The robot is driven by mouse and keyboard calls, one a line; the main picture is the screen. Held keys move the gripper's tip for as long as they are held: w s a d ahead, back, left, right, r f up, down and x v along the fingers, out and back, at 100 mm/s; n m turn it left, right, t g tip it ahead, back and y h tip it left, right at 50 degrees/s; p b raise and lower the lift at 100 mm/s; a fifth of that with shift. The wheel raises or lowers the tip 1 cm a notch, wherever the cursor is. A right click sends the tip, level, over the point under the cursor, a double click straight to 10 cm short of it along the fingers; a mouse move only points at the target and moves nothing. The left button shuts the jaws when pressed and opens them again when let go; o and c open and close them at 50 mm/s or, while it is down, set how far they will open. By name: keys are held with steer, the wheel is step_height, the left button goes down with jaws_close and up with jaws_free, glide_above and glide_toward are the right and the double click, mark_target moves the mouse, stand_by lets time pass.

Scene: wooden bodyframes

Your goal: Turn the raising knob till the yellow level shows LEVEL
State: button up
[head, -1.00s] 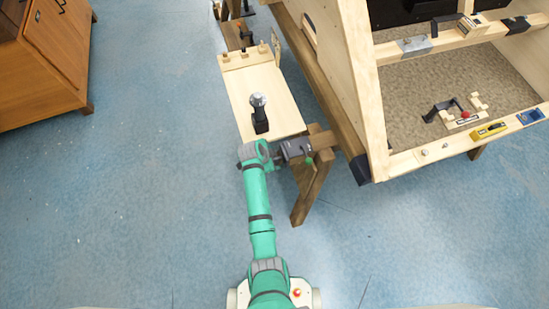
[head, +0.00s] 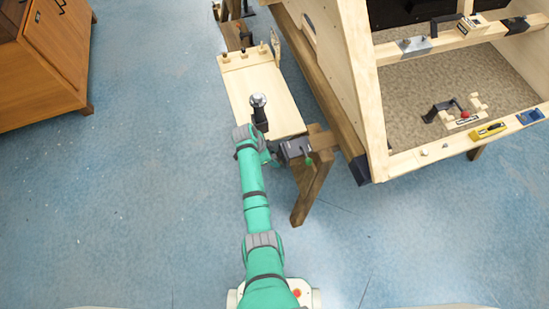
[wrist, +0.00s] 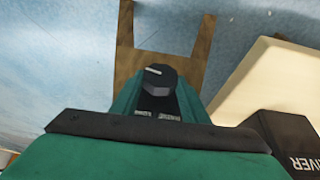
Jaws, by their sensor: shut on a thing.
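The black raising knob (wrist: 158,76), with a white pointer line on its face, is in the upper middle of the wrist view. My gripper (wrist: 158,112) is shut on it; its grey fingertips show just below the knob. In the head view my gripper (head: 294,149) is at the end of the wooden trestle, and the knob cannot be made out there. The yellow level (head: 489,130) lies on the front rail of the wooden frame at the right. Its reading is too small to tell.
A pale board (head: 262,88) with a black driver holder (head: 260,117) lies beside my wrist. The trestle leg (head: 311,190) stands below my gripper. A wooden cabinet (head: 48,60) is at the far left. The blue floor is clear around my arm.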

steer(key=shift+w+a+g, duration=0.15)
steer(key=shift+w+g, duration=0.15)
steer(key=shift+g, duration=0.3)
steer(key=shift+r, duration=0.1)
steer(key=o, duration=1.1)
steer(key=shift+r, duration=0.1)
steer(key=v, duration=1)
steer(key=shift+a+r, duration=0.2)
steer(key=shift+a, duration=0.2)
